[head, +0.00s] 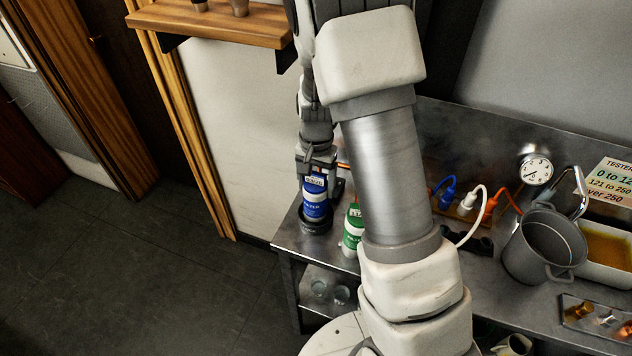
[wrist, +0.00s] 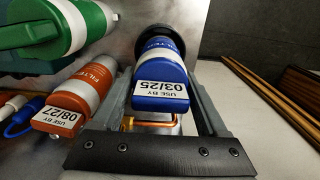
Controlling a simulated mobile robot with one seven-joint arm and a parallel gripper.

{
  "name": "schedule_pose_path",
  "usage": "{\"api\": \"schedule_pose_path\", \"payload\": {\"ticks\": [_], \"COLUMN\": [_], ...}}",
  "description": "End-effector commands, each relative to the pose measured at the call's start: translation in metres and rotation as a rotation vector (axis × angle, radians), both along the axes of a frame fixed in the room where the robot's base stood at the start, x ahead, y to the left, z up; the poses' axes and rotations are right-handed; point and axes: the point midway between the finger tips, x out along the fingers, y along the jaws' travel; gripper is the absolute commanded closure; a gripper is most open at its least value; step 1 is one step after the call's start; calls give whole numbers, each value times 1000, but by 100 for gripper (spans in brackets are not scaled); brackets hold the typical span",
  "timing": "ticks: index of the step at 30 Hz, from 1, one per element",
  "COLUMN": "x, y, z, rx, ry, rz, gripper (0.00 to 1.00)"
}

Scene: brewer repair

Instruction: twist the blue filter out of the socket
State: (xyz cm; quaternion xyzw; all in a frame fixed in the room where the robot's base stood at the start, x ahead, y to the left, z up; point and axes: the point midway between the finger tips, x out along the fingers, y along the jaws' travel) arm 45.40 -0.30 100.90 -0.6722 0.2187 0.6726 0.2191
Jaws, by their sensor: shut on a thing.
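The blue filter (head: 315,197) stands upright at the left end of the metal counter, its lower end in a black round socket (head: 316,224). In the wrist view the blue filter (wrist: 160,78) shows its "USE BY 03/25" label, with the dark socket (wrist: 163,33) beyond it. My gripper (head: 320,184) comes down from above and is shut on the blue filter, one finger on each side. The wrist view shows my gripper (wrist: 162,88) with the filter between its fingers. I cannot tell whether the filter has turned in the socket.
A green filter (head: 352,230) stands close to the right, and an orange filter (wrist: 85,88) is beside it. Farther right are coloured plugs (head: 468,203), a gauge (head: 536,171), a grey pot (head: 545,248) and a tray (head: 605,272). A wooden shelf (head: 210,24) hangs upper left.

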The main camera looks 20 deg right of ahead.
Motion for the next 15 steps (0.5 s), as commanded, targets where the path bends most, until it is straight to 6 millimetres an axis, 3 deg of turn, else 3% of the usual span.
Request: {"api": "schedule_pose_path", "payload": {"ticks": [15], "x": [0], "y": [0], "z": [9], "rx": [0], "ry": [-1], "rz": [1], "gripper": [80]}}
